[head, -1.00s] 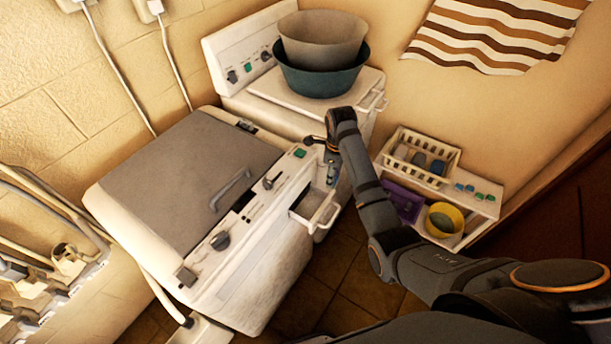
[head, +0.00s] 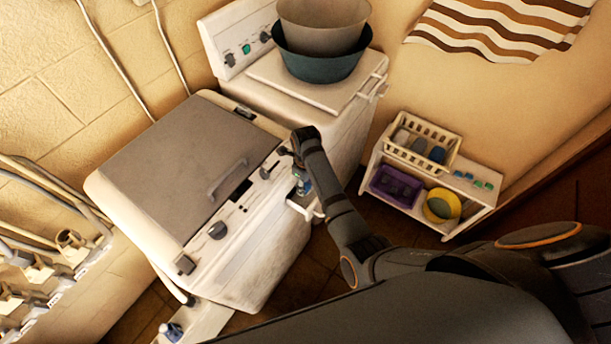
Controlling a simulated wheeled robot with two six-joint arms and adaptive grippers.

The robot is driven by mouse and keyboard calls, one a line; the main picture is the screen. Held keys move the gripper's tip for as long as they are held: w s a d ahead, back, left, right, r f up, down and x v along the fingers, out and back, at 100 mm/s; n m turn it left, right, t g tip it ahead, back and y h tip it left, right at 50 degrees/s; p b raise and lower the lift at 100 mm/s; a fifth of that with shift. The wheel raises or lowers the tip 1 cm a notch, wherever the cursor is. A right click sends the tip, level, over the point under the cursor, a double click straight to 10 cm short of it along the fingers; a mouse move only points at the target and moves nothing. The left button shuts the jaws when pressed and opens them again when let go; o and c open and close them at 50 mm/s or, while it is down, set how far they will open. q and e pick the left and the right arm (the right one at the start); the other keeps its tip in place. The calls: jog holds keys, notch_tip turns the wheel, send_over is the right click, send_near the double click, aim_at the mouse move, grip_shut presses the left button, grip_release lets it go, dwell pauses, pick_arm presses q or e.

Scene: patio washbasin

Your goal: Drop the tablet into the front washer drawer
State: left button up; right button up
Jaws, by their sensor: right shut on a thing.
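The washing machine (head: 215,195) has a grey lid and a control panel along its front edge. Its small white front drawer (head: 312,214) sticks out at the front right corner, partly covered by my right arm. My right gripper (head: 304,188) points down just over the drawer, close to the panel. It is shut on the tablet, which is mostly hidden between the fingers; only a bluish bit shows there. I cannot tell whether the fingertips are inside the drawer. My left gripper is out of view.
A white shelf unit (head: 453,226) at right holds a cream basket (head: 407,155), several small blue and green tablets, a purple crate (head: 384,194) and a yellow bowl (head: 456,200). A second machine (head: 352,118) with stacked basins (head: 318,68) stands behind.

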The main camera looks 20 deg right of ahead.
jog(key=shift+s+a, duration=0.15)
jog(key=o, duration=1.1)
jog(key=shift+c, duration=0.2)
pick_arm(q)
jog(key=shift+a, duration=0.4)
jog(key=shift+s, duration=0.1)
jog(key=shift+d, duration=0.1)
pick_arm(e)
notch_tip(320, 180, up, 8)
jog(key=shift+f, duration=0.25)
